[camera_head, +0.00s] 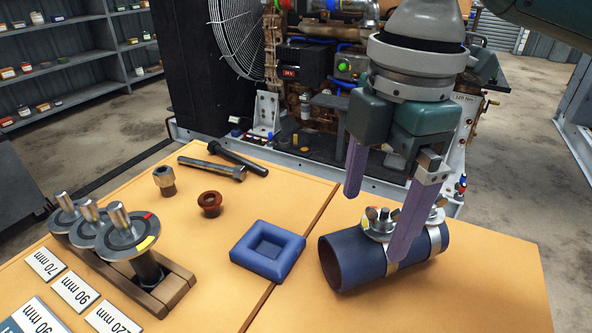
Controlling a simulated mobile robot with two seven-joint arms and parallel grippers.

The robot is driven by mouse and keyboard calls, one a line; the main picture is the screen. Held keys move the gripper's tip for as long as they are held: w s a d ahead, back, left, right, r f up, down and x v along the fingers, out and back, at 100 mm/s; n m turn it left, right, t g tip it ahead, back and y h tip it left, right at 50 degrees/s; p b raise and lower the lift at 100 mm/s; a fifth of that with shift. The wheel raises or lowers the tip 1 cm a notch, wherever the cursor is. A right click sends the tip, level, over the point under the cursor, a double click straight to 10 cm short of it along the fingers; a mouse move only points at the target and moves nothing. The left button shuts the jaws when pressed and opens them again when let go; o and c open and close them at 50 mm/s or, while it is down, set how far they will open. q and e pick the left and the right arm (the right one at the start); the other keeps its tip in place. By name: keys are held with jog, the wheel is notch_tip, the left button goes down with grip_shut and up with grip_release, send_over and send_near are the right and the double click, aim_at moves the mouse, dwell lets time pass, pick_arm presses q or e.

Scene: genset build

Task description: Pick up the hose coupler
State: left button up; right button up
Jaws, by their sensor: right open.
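The hose coupler (348,265) is a dark blue tube with metal band clamps and wing nuts on top. It lies on its side on the right part of the tan table, its open end facing left. My right gripper (373,228) is just above and over it, with two purple fingers spread apart. One finger is on the far left side of the tube and the other overlaps its near side in the picture. Whether either finger touches it I cannot tell. My left gripper is out of view.
A blue square dish (241,251) sits left of the coupler. A brown ring (209,198), a metal fitting (164,181) and bolts (213,168) lie farther back. A wooden rack (172,290) with discs and size cards (75,290) is at left. The generator stands behind the table.

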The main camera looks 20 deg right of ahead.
aim_at(386, 206)
jog(key=shift+w+d+r, duration=0.2)
jog(key=shift+w+d, duration=0.05)
jog(key=shift+d, duration=0.35)
jog(key=shift+w+d+r, duration=0.2)
jog(key=shift+d, duration=0.35)
jog(key=shift+d+f, duration=0.15)
jog(key=shift+f, duration=0.25)
notch_tip(386, 206, down, 3)
jog(key=shift+f+b, duration=0.2)
jog(key=shift+b, duration=0.25)
notch_tip(386, 206, down, 6)
jog(key=shift+s+d+r, duration=0.1)
jog(key=shift+s+r, duration=0.05)
jog(key=shift+r, duration=0.2)
jog(key=c, duration=1.4)
jog(key=shift+o, duration=0.2)
